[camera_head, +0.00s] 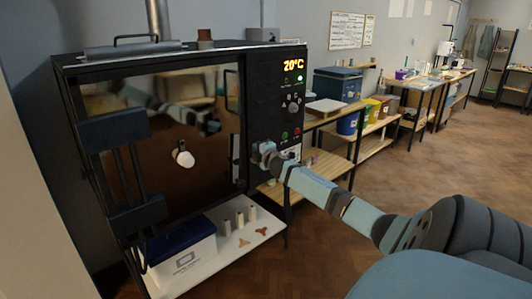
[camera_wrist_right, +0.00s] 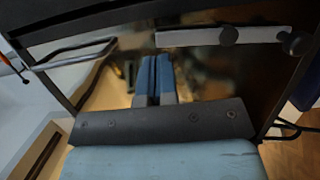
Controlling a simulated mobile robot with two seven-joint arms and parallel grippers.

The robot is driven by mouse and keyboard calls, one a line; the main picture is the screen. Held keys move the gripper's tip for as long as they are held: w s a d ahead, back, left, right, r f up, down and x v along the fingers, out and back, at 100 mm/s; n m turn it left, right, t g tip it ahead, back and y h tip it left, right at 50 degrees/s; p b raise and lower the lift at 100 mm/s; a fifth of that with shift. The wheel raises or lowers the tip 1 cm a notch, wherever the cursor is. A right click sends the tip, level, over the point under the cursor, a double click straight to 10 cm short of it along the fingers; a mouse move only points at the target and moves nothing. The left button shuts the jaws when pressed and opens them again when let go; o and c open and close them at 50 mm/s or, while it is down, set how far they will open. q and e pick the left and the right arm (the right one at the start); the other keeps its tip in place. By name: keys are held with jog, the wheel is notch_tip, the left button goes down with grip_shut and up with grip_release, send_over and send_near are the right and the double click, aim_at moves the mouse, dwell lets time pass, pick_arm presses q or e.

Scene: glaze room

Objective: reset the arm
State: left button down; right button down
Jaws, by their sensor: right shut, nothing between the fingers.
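My right arm reaches in from the right in the camera_head view. Its gripper (camera_head: 262,152) is in front of the kiln (camera_head: 262,75), close to the right edge of the kiln's door and the lower part of its control panel. I cannot tell whether it touches the kiln. In the right wrist view the two blue fingers (camera_wrist_right: 155,78) lie together, shut and empty, pointing at the glossy kiln front. The kiln's display (camera_head: 293,65) reads 20°C. The dark door (camera_head: 155,140) looks closed and mirrors my arm. My left gripper is not in view.
Below the kiln, a white shelf (camera_head: 245,239) holds a blue-lidded white box (camera_head: 182,262), several small cylinders and brown stilts. To the right, a wooden shelf unit (camera_head: 330,168) carries a blue bin (camera_head: 337,85) and other containers. The wooden floor (camera_head: 440,150) beyond is open.

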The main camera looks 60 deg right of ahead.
jog(key=s, duration=0.2)
jog(key=s+a, duration=0.1)
jog(key=s, duration=0.1)
jog(key=shift+s+r, duration=0.15)
